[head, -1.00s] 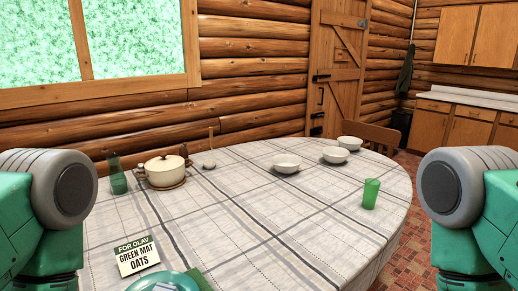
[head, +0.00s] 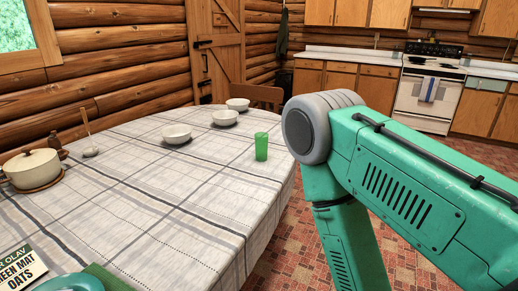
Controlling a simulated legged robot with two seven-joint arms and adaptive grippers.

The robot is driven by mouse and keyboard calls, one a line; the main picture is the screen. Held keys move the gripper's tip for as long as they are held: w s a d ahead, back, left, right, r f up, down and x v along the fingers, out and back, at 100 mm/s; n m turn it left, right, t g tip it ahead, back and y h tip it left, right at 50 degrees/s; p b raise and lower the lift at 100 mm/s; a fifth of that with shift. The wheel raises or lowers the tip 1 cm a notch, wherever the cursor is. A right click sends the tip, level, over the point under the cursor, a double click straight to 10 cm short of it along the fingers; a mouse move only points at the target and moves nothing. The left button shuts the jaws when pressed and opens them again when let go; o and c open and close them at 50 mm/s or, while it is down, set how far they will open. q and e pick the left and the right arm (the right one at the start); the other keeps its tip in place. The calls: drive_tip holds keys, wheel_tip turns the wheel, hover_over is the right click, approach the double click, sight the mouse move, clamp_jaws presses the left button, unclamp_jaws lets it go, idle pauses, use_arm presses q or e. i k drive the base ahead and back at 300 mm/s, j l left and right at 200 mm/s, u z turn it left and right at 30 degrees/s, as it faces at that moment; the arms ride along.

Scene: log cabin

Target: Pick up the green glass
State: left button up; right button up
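The green glass (head: 261,146) stands upright on the table near its right edge, on the checked tablecloth (head: 150,190). My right arm comes in from the right of the head view, with its grey joint to the right of the glass. A gap shows between that arm and the glass. Neither my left gripper nor my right gripper is in view. Nothing hides the glass.
White bowls (head: 177,134), (head: 225,117) and (head: 238,104) stand behind and left of the glass. A lidded pot (head: 32,168), a sign (head: 20,268) and a teal plate (head: 70,283) are at left. A wooden chair (head: 262,97) stands behind the table. The cloth around the glass is clear.

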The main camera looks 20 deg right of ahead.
sight(261, 138)
drive_tip(key=i+l, duration=0.15)
drive_tip(key=l, duration=0.25)
drive_tip(key=i+l, duration=0.1)
drive_tip(key=l, duration=0.35)
drive_tip(key=i+l, duration=0.15)
drive_tip(key=l, duration=0.25)
drive_tip(key=i+l+u, duration=0.1)
drive_tip(key=l, duration=0.35)
drive_tip(key=i+l, duration=0.15)
drive_tip(key=l, duration=0.25)
